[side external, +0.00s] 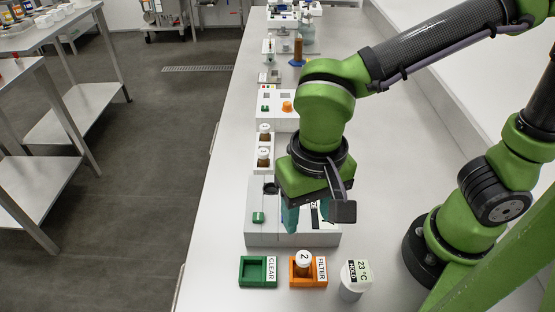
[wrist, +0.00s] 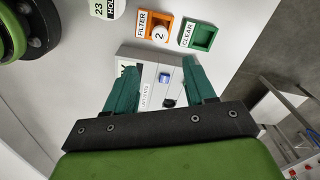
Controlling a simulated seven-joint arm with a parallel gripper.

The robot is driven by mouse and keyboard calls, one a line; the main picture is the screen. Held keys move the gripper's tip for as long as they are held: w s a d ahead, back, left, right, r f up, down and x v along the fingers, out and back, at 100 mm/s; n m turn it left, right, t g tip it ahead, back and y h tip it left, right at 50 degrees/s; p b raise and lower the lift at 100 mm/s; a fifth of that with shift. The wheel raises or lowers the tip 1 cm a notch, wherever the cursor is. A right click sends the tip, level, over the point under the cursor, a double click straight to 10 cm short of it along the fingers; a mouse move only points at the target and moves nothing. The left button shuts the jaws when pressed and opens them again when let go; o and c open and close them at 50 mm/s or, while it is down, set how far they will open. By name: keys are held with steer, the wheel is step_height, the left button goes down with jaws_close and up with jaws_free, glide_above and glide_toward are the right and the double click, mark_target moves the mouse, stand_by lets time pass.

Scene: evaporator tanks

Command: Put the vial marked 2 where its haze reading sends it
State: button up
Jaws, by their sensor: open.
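The vial marked 2 (side external: 304,258) has a white cap and stands in the orange FILTER tray (side external: 322,282). In the wrist view the vial's cap (wrist: 158,33) shows in the same tray (wrist: 143,33). The green CLEAR tray (side external: 245,271) is empty to its left. A white box-shaped device (side external: 263,239), with a dark round opening and a green part on top, stands behind the trays. In the wrist view it has a small blue display (wrist: 165,77), too small to read. My gripper (wrist: 161,88) is open and empty above this device, hiding part of it, apart from the vial.
A white pot labelled 23 °C HOLD (side external: 353,280) stands right of the orange tray. Behind the device, a white rack (side external: 256,157) holds brown vials with white caps. Another white device (side external: 274,123) with an orange knob stands farther back. Bench at front left is clear.

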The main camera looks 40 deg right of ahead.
steer(key=w+d+r+t+y, duration=0.1)
steer(key=w+d+r+t, duration=0.1)
steer(key=d, duration=0.7)
steer(key=w+d+r+t, duration=0.2)
steer(key=d+r+t, duration=0.3)
steer(key=d, duration=0.5)
steer(key=shift+r+y, duration=0.4)
steer(key=shift+r, duration=0.2)
steer(key=shift+w, duration=0.1)
